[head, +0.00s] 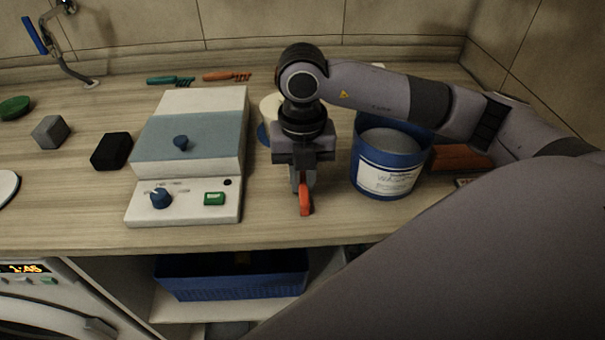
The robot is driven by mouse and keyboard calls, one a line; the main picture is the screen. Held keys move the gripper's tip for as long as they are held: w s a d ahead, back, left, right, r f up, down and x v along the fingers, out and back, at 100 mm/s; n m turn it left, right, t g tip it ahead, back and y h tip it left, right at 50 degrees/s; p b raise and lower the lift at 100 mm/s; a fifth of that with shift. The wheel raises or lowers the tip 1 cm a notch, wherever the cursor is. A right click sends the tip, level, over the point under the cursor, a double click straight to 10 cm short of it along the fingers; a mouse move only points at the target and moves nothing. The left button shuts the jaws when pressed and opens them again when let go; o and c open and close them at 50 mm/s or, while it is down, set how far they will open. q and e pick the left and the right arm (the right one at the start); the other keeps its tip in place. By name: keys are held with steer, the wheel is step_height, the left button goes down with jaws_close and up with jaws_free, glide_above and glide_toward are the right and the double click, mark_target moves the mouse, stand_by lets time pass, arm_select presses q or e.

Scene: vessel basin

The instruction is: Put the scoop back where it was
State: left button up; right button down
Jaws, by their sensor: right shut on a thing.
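My right gripper (303,183) points down over the counter, left of the blue tub (388,181). It is shut on a small orange-red piece (305,203), which looks like the scoop's handle. The rest of the scoop is hidden or too small to make out, and I cannot tell whether it touches the counter. The tub has a white label and holds a pale grey-white material. My left gripper is not in view.
A white appliance (232,205) with a blue-grey lid stands left of the gripper. A partly hidden pale and blue round thing (267,108) is behind the gripper. A brown-red block (460,158) lies right of the tub. Black (111,152) and grey (50,132) blocks sit left.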

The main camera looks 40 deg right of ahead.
mark_target(303, 180)
steer(key=shift+f, duration=0.1)
steer(key=c, duration=1.1)
jaws_free()
step_height(303, 180, up, 12)
